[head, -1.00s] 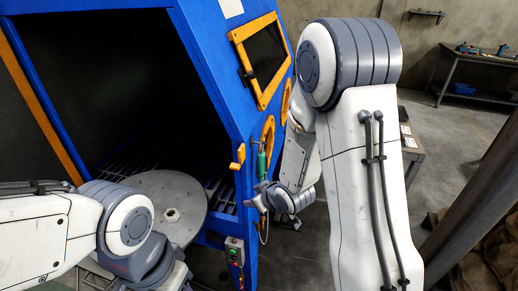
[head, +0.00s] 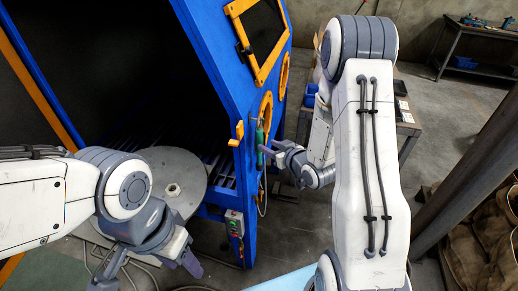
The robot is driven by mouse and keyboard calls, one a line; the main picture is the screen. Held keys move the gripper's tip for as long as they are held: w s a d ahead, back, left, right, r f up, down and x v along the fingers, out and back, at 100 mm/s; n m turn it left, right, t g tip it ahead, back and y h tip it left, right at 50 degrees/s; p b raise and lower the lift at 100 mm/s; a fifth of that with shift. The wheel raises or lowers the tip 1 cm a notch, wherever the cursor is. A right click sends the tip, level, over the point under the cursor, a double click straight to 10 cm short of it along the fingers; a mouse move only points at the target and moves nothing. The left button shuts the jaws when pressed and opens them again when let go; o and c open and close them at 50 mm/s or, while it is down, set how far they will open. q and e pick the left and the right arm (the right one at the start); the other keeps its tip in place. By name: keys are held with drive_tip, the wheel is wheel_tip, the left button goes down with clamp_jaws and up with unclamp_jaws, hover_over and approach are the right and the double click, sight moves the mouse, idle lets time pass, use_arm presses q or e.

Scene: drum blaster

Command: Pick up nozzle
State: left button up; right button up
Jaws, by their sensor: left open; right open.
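The nozzle (head: 259,134), a small green piece, hangs upright on the side of the blue cabinet, below the round orange-rimmed port. A thin hose hangs below it. My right gripper (head: 268,150) is open, with its fingers pointing left, close beside the nozzle's lower part. I cannot tell whether it touches the nozzle. My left gripper (head: 147,268) is open and empty, low at the left in front of the turntable.
The blue blasting cabinet (head: 212,62) stands open at the left, with a round grey turntable (head: 190,170) at its opening. A control box (head: 235,222) with buttons sits on its front edge. A side table (head: 408,128) stands behind my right arm. A workbench (head: 480,35) is far right.

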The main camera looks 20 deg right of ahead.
sight(261, 142)
drive_tip(key=x, duration=0.5)
drive_tip(key=shift+w+f, duration=0.15)
drive_tip(key=shift+w, duration=0.15)
clamp_jaws()
